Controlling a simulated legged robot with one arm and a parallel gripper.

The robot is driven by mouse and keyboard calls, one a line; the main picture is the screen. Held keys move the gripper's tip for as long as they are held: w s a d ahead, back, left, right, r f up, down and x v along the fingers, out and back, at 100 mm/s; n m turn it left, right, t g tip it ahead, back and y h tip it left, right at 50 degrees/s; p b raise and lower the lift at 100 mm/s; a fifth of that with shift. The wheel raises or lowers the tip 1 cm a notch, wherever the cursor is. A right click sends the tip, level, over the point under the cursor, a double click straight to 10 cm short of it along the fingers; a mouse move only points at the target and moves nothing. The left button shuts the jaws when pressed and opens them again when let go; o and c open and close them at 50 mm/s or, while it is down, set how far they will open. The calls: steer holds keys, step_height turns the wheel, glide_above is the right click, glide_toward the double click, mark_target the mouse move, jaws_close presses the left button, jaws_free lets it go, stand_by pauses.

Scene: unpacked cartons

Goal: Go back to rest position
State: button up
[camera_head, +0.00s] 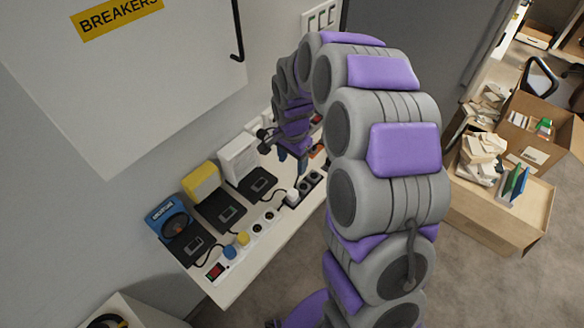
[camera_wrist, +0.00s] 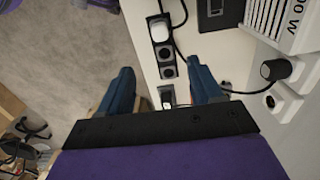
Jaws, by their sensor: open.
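My gripper (camera_wrist: 162,92) is open in the wrist view, with its two blue fingers apart and nothing held between them. It points down over the edge of the white shelf (camera_wrist: 142,30). A black power strip (camera_wrist: 166,58) with a white plug lies ahead of the fingers, and part of it shows between them. In the head view my gripper (camera_head: 293,158) is small and partly hidden by my purple and grey arm, above the right part of the shelf (camera_head: 240,283).
The shelf holds a blue device (camera_head: 166,217), a yellow device (camera_head: 202,181), a white heater-like device (camera_head: 238,156) and a white power strip (camera_head: 258,228). A grey breaker cabinet (camera_head: 130,80) hangs above. Open cartons (camera_head: 495,215) stand right; grey floor is clear between.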

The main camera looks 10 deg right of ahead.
steer(key=shift+r, duration=0.45)
steer(key=s+r+n, duration=0.3)
steer(key=s+r, duration=0.1)
steer(key=s, duration=0.7)
steer(key=s+r+n+g, duration=0.1)
steer(key=s+r+n, duration=0.3)
steer(key=s, duration=0.8)
steer(key=s+r+n, duration=0.4)
steer(key=s, duration=0.7)
steer(key=shift+s+r+g, duration=0.15)
steer(key=shift+r+g, duration=0.25)
